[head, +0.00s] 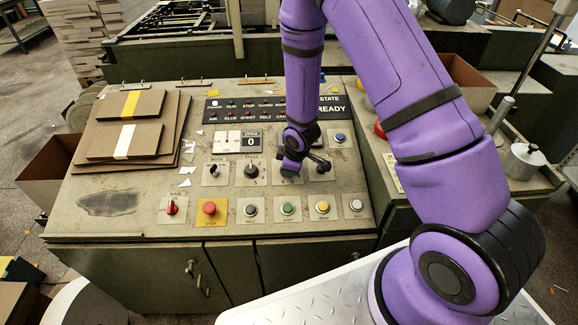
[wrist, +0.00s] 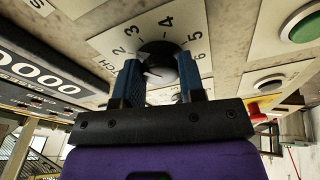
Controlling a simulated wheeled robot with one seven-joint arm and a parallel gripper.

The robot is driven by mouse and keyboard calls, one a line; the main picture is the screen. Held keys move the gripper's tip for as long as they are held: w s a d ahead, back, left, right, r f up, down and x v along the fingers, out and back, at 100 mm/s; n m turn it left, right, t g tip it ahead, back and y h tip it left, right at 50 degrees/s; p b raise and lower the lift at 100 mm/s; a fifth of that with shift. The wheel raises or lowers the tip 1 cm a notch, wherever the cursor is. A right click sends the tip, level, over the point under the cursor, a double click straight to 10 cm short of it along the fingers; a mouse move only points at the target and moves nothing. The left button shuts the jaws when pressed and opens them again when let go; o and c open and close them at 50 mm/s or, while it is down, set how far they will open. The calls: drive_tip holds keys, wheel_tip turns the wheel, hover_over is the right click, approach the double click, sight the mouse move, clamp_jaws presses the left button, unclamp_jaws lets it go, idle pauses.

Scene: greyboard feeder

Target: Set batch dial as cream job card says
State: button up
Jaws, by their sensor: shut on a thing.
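The batch dial's dark round knob (wrist: 158,52) sits on a pale plate (wrist: 110,42) with numbers from 2 to 6 showing around it. My gripper (wrist: 159,72) is shut on this knob, one blue finger on each side. A light mark shows on the knob near the left finger, but I cannot tell which number it points to. In the head view my gripper (head: 290,168) is at the panel, right of the speed knob (head: 251,170), and hides most of the dial. A pale cream card (head: 393,172) shows beside my arm; its writing is not legible.
The sloping panel (head: 110,180) carries a counter showing 0 (head: 251,141), a red main switch (head: 171,208), a red stop button (head: 209,208) and several push buttons below the dial. Stacked greyboard (head: 112,104) lies at left. The state display (head: 331,110) reads READY.

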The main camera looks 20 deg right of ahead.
drive_tip(key=shift+s+m+t+h, duration=0.1)
drive_tip(key=shift+m+t+h, duration=0.25)
drive_tip(key=shift+m, duration=1.85)
drive_tip(key=o, duration=0.9)
drive_tip(key=shift+r, duration=0.1)
drive_tip(key=v, duration=1)
drive_tip(key=shift+s+r, duration=0.15)
drive_tip(key=shift+r, duration=0.05)
